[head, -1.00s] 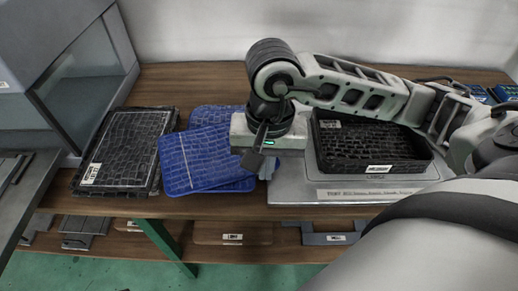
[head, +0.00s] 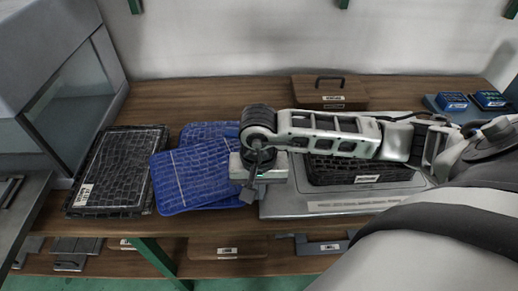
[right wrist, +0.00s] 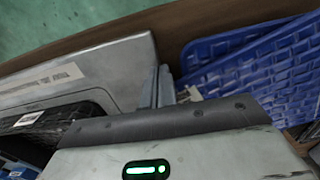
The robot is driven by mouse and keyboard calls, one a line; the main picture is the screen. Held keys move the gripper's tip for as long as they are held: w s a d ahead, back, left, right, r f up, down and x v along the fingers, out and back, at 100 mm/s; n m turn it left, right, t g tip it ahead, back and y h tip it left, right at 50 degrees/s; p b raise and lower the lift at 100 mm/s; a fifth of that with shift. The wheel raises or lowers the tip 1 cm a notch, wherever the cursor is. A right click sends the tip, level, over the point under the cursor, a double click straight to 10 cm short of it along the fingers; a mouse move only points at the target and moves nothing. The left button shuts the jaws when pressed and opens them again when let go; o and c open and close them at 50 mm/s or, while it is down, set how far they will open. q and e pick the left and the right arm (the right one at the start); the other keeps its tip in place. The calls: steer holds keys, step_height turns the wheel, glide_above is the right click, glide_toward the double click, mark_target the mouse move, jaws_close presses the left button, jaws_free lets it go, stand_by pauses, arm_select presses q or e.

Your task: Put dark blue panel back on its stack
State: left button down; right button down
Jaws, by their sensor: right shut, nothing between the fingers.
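Two blue woven-pattern panels lie on the wooden table in the head view. The front blue panel (head: 185,183) lies askew and overlaps the rear blue panel (head: 207,130). My right gripper (head: 248,192) is at the right edge of the blue panels, shut and empty, pointing down. Its arm hides part of their right side. In the right wrist view the blue panels (right wrist: 255,75) show at the right, beside the right gripper's fingers (right wrist: 164,85). My left gripper is not in view.
A stack of black panels (head: 118,165) lies left of the blue ones. A black tray (head: 365,172) sits on a grey plate (head: 285,206) at the right. A brown case (head: 330,93) and small blue boxes (head: 454,101) stand at the back. A grey cabinet (head: 70,90) bounds the left.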

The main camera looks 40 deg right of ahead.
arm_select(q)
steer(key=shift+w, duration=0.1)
arm_select(e)
steer(key=shift+w+d+f+b, duration=0.25)
steer(key=shift+w+d+b, duration=0.25)
steer(key=shift+b, duration=0.45)
steer(key=shift+w, duration=0.25)
steer(key=shift+r, duration=0.25)
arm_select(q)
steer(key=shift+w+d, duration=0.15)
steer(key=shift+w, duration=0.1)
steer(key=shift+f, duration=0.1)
